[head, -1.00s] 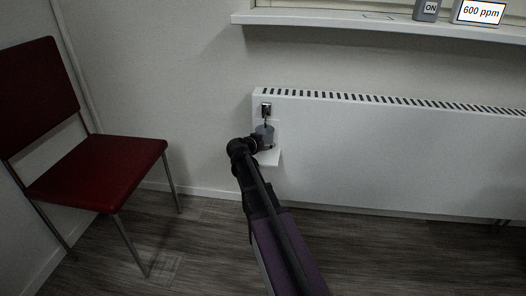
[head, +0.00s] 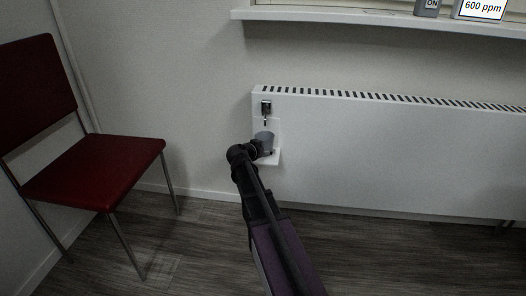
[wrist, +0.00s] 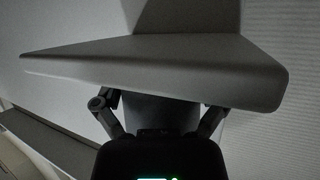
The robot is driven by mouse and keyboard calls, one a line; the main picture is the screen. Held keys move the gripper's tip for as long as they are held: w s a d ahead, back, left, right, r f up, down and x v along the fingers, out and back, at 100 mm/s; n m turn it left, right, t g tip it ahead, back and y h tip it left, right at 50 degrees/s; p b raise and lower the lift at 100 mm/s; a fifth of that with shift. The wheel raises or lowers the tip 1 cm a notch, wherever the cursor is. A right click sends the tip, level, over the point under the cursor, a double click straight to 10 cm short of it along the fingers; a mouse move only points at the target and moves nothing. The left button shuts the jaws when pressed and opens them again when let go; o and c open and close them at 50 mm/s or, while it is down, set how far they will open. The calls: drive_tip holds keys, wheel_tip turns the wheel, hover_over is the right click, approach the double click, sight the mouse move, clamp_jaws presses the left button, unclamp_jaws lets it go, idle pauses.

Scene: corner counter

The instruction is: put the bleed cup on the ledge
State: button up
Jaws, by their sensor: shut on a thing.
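My gripper (head: 261,149) is shut on the bleed cup (head: 266,138), a grey, upright cup in the head view. The ledge (head: 273,160) is a small white shelf on the left end of the radiator, and the cup is over it. I cannot tell whether the cup's base touches it. In the wrist view the ledge (wrist: 160,60) is a broad grey plate that hides part of the cup (wrist: 155,113). The cup shows between the two fingers there (wrist: 158,118). Its base is not clearly visible.
A small bleed valve (head: 266,108) with a spout is just above the cup on the radiator (head: 390,155). A window sill (head: 370,22) holds grey boxes above. A red chair (head: 95,172) stands at the left. The floor between is clear.

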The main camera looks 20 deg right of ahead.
drive_tip(key=shift+f, duration=0.15)
drive_tip(key=o, duration=0.8)
drive_tip(key=shift+c, duration=0.2)
drive_tip(key=shift+r, duration=0.25)
drive_tip(key=p+v, duration=0.4)
drive_tip(key=v, duration=0.8)
drive_tip(key=shift+p, duration=0.3)
drive_tip(key=shift+s+f, duration=0.1)
drive_tip(key=shift+f, duration=0.1)
